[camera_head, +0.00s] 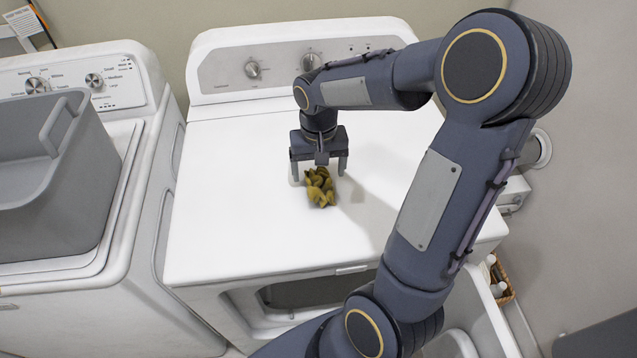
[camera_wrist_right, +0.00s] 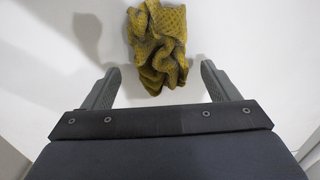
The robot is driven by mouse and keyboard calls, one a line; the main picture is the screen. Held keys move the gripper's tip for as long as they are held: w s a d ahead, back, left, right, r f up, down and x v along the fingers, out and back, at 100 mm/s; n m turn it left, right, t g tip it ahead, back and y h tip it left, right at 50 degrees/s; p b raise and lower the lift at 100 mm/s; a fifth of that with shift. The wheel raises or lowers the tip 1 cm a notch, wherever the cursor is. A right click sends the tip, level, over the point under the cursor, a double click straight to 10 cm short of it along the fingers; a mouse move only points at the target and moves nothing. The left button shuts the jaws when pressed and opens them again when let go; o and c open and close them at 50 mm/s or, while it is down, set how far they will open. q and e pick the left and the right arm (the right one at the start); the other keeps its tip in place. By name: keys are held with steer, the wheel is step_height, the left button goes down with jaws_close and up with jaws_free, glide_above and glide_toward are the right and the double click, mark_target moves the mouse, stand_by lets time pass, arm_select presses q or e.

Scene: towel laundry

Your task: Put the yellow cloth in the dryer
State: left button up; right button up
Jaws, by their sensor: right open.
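The yellow cloth (camera_head: 320,188) lies crumpled on the white top of the dryer (camera_head: 240,215). It also shows in the right wrist view (camera_wrist_right: 158,45), just ahead of the fingertips and roughly centred between them. My right gripper (camera_head: 319,172) is open above the dryer top, pointing down, with its fingers spread wider than the cloth. The fingers show in the right wrist view (camera_wrist_right: 158,82) with nothing held. The dryer's front opening (camera_head: 315,292) shows below the top's front edge, dark inside and partly hidden by my arm. My left gripper is not in view.
A washer (camera_head: 135,205) stands at the left with a grey basket (camera_head: 95,200) on its lid. A control panel (camera_head: 225,75) rises behind the dryer top. A small basket with bottles (camera_head: 503,280) sits on the right. The dryer top is otherwise clear.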

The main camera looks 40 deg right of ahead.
step_height(320, 180, down, 2)
steer(key=shift+f, duration=0.1)
steer(key=c, duration=1.2)
steer(key=shift+o, duration=0.2)
steer(key=shift+r, duration=0.7)
steer(key=s+a+r, duration=0.1)
steer(key=r, duration=0.1)
steer(key=s+a+r, duration=0.1)
steer(key=r, duration=0.2)
steer(key=s+a+r, duration=0.1)
steer(key=r, duration=0.1)
steer(key=shift+a+r, duration=0.15)
steer(key=shift+a, duration=0.15)
steer(key=s+a+r+b, duration=0.1)
steer(key=s+a+r, duration=0.3)
steer(key=s+a, duration=0.2)
steer(key=shift+a+r, duration=0.2)
steer(key=shift+a, duration=0.3)
